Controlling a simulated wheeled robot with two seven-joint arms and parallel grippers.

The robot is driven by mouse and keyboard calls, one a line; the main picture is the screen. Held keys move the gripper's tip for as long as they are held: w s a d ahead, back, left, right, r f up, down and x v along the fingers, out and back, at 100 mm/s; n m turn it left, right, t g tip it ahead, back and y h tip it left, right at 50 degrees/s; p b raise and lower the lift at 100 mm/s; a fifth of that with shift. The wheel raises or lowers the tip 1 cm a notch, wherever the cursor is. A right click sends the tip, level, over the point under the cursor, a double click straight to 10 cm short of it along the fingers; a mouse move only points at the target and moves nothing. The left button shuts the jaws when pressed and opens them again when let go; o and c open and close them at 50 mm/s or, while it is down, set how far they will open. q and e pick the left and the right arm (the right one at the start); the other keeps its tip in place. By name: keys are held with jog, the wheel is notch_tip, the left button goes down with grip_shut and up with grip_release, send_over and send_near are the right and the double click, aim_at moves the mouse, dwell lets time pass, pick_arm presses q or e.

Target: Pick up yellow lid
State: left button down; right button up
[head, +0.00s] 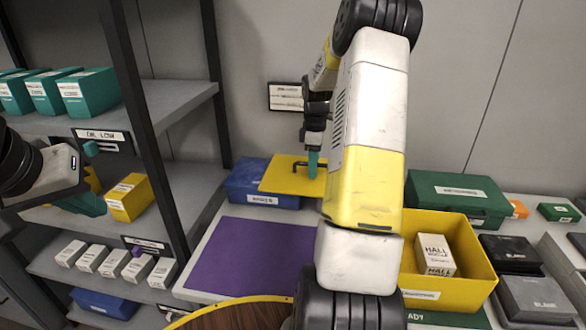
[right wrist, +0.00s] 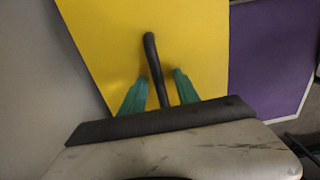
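The yellow lid (head: 282,181) is a flat plate with a dark bar handle (head: 299,163), at the blue bin (head: 272,200) at the back of the table. It covers part of the bin's top. My right gripper (head: 313,165) is at the handle from above, partly hidden by my own arm. In the right wrist view, its two green fingers (right wrist: 158,92) stand on either side of the black handle (right wrist: 152,62) with gaps, over the yellow lid (right wrist: 195,45). My left gripper (head: 90,177) is at the left by the shelf, fingers wide apart and empty.
A purple mat (head: 250,255) lies in front of the blue bin. A yellow bin (head: 455,262) with white boxes and a green case (head: 455,197) stand to the right. The left shelf rack (head: 190,100) holds teal, yellow and white boxes. A wall stands close behind.

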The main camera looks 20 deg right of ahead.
grip_shut()
dwell(1.4)
